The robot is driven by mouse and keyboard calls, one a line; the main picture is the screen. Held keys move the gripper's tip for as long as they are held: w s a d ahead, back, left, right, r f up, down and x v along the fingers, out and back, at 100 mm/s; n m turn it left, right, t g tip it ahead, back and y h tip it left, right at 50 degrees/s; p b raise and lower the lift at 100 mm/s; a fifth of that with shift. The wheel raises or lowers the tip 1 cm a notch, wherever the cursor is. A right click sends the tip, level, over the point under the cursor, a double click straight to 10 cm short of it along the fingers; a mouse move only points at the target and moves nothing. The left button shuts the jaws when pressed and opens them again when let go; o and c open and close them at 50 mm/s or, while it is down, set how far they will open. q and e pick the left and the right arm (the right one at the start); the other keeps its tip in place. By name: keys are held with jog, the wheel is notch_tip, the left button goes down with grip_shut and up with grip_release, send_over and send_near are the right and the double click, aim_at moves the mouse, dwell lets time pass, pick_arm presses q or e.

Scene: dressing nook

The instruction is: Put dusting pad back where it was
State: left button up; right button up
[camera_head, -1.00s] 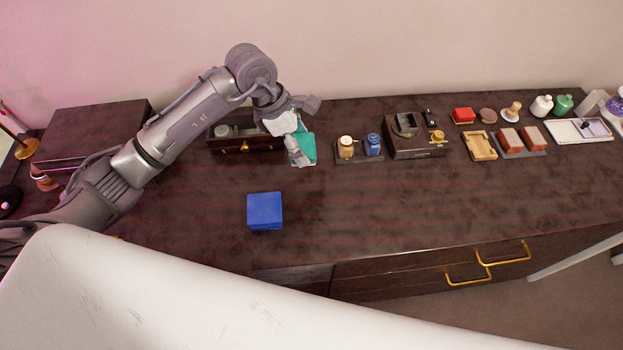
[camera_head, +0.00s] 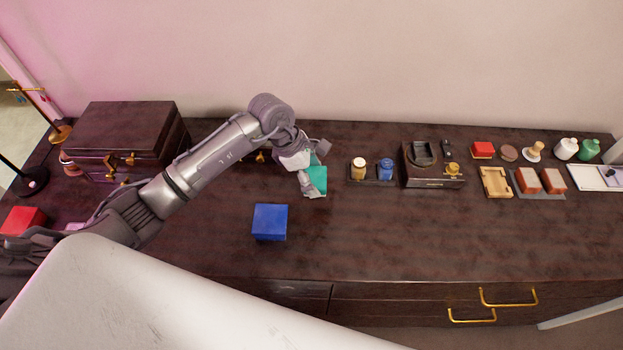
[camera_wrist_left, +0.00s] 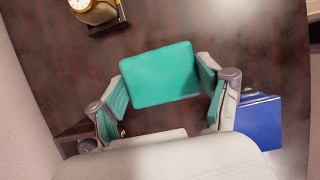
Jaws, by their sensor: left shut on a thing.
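A teal pad (camera_wrist_left: 160,75), which I take to be the dusting pad, sits between the fingers of my left gripper (camera_wrist_left: 165,98) in the left wrist view. The gripper is shut on it. In the head view the pad (camera_head: 317,180) shows partly behind the left gripper (camera_head: 313,186), left of the two-jar tray and behind and right of a blue box. I cannot tell whether the pad touches the dresser top. My right gripper is not in view.
A blue box (camera_head: 270,222) stands in front of the gripper. A small tray with two jars (camera_head: 371,178) is close on the right. A dark box (camera_head: 428,170) stands beyond it. A large dark case (camera_head: 125,135) is at the left. The front middle is clear.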

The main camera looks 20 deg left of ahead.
pick_arm(q)
jog(key=shift+w+a+f, duration=0.1)
jog(key=shift+a+f, duration=0.1)
jog(key=shift+a, duration=0.05)
jog(key=shift+f, duration=0.35)
notch_tip(320, 180, down, 2)
jog(key=shift+f+p, duration=0.2)
jog(key=shift+p, duration=0.45)
jog(key=shift+f, duration=0.45)
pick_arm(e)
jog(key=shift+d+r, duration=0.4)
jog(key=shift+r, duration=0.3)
pick_arm(q)
jog(key=shift+f+b, duration=0.3)
jog(key=o, duration=1.1)
jog(key=shift+r, duration=0.1)
jog(key=shift+c, duration=0.2)
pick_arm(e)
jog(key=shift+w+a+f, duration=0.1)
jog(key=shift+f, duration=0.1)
